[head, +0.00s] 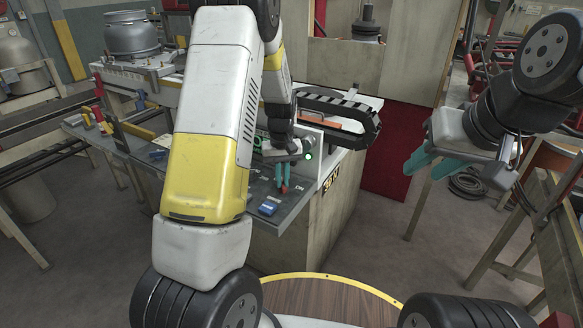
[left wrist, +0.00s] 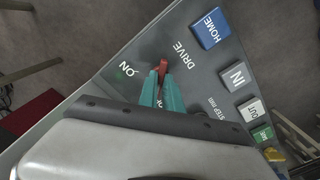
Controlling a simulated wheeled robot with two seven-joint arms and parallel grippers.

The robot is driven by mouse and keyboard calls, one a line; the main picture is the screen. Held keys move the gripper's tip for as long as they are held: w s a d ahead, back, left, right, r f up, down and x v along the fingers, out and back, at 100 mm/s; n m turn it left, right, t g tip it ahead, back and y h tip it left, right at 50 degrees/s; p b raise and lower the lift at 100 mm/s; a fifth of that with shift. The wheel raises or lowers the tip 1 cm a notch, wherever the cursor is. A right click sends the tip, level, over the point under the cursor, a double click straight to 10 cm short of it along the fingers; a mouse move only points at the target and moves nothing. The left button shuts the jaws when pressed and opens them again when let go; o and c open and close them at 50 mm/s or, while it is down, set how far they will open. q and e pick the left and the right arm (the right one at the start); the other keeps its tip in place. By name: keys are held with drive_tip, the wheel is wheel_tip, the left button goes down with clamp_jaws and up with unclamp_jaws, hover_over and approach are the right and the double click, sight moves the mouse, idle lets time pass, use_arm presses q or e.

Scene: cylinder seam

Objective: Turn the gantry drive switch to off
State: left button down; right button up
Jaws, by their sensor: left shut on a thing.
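The drive switch is a small red handle (left wrist: 162,67) on the grey sloped control panel (left wrist: 140,45), beside the printed DRIVE and ON labels. Another label lies between the fingers, mostly hidden. The handle's visible end points up in the left wrist view. My left gripper (left wrist: 161,86) has its teal fingers shut on the handle, one on each side. In the head view, the left gripper (head: 281,176) reaches down to the panel's front, with the red handle (head: 284,189) at its tips. My right gripper (head: 412,167) hangs empty in the air at the right, its fingers apart.
A black cable chain (head: 345,110) lies behind.

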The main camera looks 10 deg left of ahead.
sight(283, 182)
use_arm(q)
drive_tip(key=shift+n, duration=0.6)
drive_tip(key=c, duration=1.5)
unclamp_jaws()
wheel_tip(283, 182, up, 7)
drive_tip(key=shift+r, duration=0.45)
